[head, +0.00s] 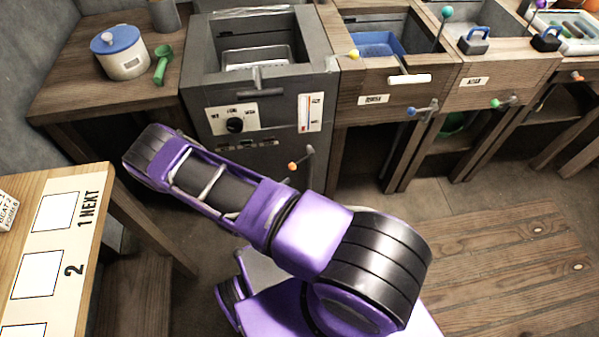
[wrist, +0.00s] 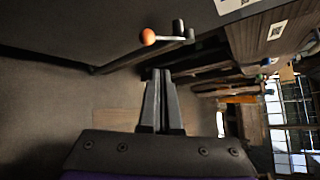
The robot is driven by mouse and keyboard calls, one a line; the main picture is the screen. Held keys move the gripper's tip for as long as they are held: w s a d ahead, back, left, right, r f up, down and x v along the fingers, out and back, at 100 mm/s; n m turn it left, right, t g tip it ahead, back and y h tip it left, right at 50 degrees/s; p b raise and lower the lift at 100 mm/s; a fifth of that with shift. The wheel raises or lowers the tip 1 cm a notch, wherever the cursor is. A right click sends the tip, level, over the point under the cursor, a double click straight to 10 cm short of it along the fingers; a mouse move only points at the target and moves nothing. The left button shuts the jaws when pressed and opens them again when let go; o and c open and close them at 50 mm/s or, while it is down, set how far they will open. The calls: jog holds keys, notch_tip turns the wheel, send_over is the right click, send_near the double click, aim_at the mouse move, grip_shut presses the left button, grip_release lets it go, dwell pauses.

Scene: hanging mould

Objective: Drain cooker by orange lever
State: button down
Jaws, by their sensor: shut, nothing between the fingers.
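The cooker (head: 205,100) is a dark grey box with an open top and a metal tray (head: 256,57) inside. On its front are a black knob (head: 235,125) and a gauge (head: 310,112). The lever with the orange ball (head: 292,166) sticks out low on the cooker's front right. The orange ball also shows in the wrist view (wrist: 148,36), with its arm running right to a pivot. My gripper (wrist: 161,72) is shut and empty, below and slightly right of the orange ball, apart from it. In the head view my arm hides the gripper.
Right of the cooker stand wooden basins, one with a blue-ball lever (head: 411,111) and one with a green-ball lever (head: 495,103). A pot with a blue lid (head: 120,55) and a green scoop (head: 162,65) stand on the left bench. A numbered table (head: 88,190) is at front left.

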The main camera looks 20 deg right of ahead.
notch_tip(320, 180, down, 4)
jog(key=s+d+n, duration=0.2)
jog(key=b+x, duration=0.2)
jog(key=x, duration=0.7)
jog(key=shift+t, duration=0.3)
jog(key=shift+w+a+r, duration=0.5)
jog(key=shift+w+a, duration=0.1)
jog(key=shift+w, duration=0.15)
jog(key=shift+w+a+r, duration=0.5)
jog(key=shift+w+a, duration=0.1)
jog(key=shift+w, duration=0.15)
